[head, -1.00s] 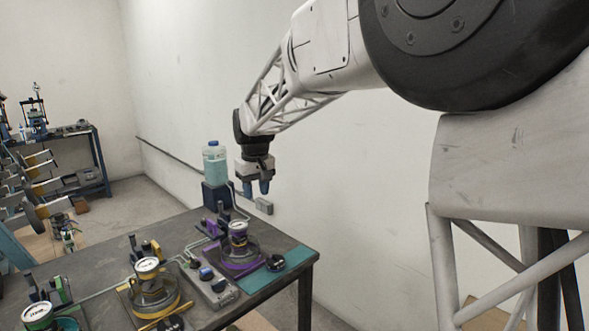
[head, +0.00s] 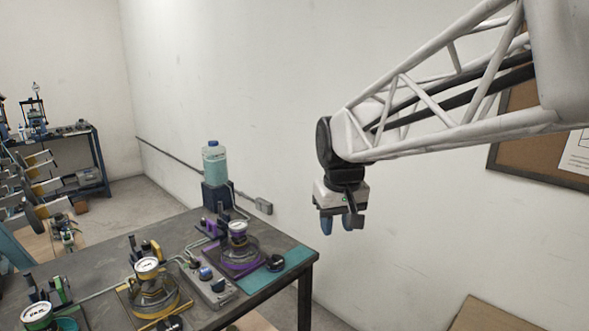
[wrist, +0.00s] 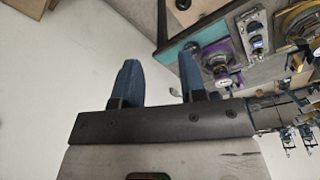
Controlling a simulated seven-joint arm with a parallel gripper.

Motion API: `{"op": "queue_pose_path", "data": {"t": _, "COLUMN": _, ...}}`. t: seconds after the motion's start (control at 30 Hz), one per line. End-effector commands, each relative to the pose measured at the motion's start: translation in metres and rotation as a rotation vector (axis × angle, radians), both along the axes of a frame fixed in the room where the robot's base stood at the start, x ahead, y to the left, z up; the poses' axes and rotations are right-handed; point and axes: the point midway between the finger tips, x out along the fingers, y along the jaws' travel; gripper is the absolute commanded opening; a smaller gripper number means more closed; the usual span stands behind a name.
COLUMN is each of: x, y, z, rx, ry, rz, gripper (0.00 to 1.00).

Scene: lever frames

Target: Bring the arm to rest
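My gripper (head: 341,224) hangs in the air to the right of the dark table (head: 282,297), beyond its right edge and in front of the pale wall. Its two blue fingers point down with a clear gap between them, and nothing is held. In the wrist view my gripper (wrist: 158,82) also shows its fingers apart and empty, with the table's corner and the purple fixture at the upper right.
On the table stand a purple gauge fixture (head: 239,249), a yellow one (head: 153,290), and a bottle of teal liquid (head: 214,164) at the back. A teal mat (head: 290,262) lies near the right edge. A cork board (head: 515,128) hangs at the right. Space around my gripper is free.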

Motion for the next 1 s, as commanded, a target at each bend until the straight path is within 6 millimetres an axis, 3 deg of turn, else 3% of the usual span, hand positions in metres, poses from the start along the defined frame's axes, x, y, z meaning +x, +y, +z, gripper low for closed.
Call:
{"op": "queue_pose_path", "data": {"t": 0.3, "x": -0.077, "y": -0.043, "z": -0.015, "rx": 0.009, "ry": -0.028, "rz": -0.098, "gripper": 0.38}}
{"op": "queue_pose_path", "data": {"t": 0.7, "x": -0.17, "y": -0.081, "z": -0.05, "rx": 0.019, "ry": -0.065, "rz": -0.218, "gripper": 0.38}}
{"op": "queue_pose_path", "data": {"t": 1.0, "x": -0.219, "y": -0.096, "z": -0.076, "rx": 0.025, "ry": -0.083, "rz": -0.284, "gripper": 0.38}}
